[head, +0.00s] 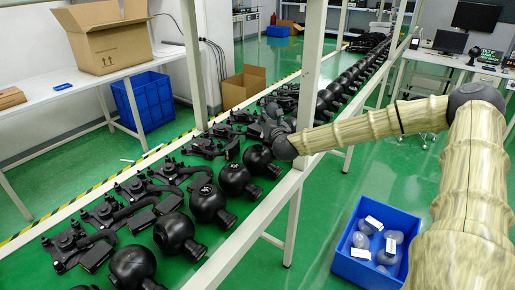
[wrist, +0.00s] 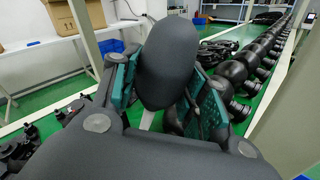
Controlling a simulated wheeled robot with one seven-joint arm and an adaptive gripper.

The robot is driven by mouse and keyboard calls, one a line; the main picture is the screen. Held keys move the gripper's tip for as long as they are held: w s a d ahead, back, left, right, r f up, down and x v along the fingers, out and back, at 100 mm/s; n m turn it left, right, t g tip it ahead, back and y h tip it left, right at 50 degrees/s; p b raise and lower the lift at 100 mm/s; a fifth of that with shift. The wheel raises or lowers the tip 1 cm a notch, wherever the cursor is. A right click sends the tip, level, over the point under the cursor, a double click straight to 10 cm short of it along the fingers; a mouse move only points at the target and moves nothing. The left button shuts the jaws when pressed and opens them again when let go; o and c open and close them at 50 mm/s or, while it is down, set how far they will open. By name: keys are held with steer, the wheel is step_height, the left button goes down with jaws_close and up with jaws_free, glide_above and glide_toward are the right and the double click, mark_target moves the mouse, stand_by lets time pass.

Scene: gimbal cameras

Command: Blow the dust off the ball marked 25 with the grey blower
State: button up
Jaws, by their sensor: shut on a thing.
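My gripper (head: 274,118) is at the end of my arm, above the row of black balls on the line, in the head view. In the wrist view its two teal-padded fingers (wrist: 165,88) are shut on the grey blower (wrist: 167,62), a dark rounded bulb that stands up between them. The blower's nozzle cannot be made out. Several black balls sit in a row along the line, among them a near ball (head: 207,202) and one just left of my wrist (head: 258,160). Some bear small white marks, too small to read, so I cannot tell which is marked 25. Dust cannot be made out.
Black gimbal arms (head: 105,212) lie behind the balls. A white post (head: 312,65) and rail stand close to my arm. A blue bin (head: 375,248) with several clear-bagged items is on the floor at right. A cardboard box (head: 105,38) sits on the left table.

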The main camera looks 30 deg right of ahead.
mark_target(270, 106)
steer(key=shift+r+p, duration=0.65)
steer(key=shift+r, duration=1.9)
